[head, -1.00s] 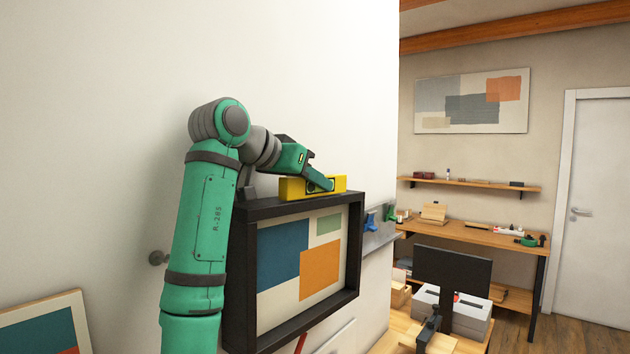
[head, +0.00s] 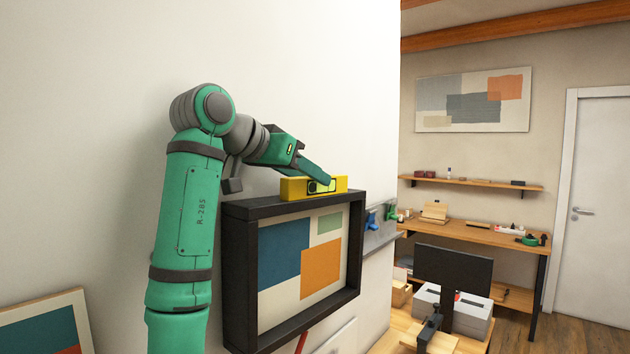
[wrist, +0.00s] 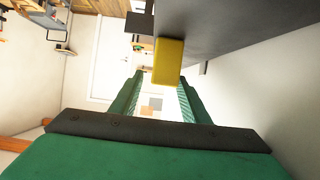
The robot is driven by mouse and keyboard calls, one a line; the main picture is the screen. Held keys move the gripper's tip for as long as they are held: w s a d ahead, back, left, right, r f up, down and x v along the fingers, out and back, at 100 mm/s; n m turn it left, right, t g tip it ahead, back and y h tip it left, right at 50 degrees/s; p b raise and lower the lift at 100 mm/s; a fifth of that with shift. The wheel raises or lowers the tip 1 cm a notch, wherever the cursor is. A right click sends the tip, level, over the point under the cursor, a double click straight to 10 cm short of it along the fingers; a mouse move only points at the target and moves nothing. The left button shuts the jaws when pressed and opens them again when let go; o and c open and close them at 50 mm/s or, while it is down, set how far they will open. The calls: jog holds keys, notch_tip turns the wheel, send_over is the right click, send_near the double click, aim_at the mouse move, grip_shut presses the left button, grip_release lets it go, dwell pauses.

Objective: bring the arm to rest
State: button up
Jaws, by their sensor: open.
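My gripper (head: 320,174) is at the upper edge of the dark-framed picture, in front of or beside the yellow spirit level in the head view. In the wrist view its two green fingers (wrist: 155,100) stand apart with a gap between them. The yellow spirit level (head: 296,188) rests on top of the dark picture frame (head: 240,270). In the wrist view the level's yellow end (wrist: 168,62) shows just beyond the fingertips, against the dark frame top (wrist: 235,30). Nothing is seen clamped between the fingers.
A plain white wall (head: 80,120) stands behind my arm. A second picture (head: 45,325) leans at the lower left. A black monitor (head: 455,275) stands on a desk at the lower right. Blue and green items (head: 371,219) hang on a rail right of the frame. Open air lies above the frame.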

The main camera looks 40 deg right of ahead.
jog(key=v, duration=0.7)
jog(key=shift+a+r, duration=0.15)
jog(key=shift+a, duration=0.1)
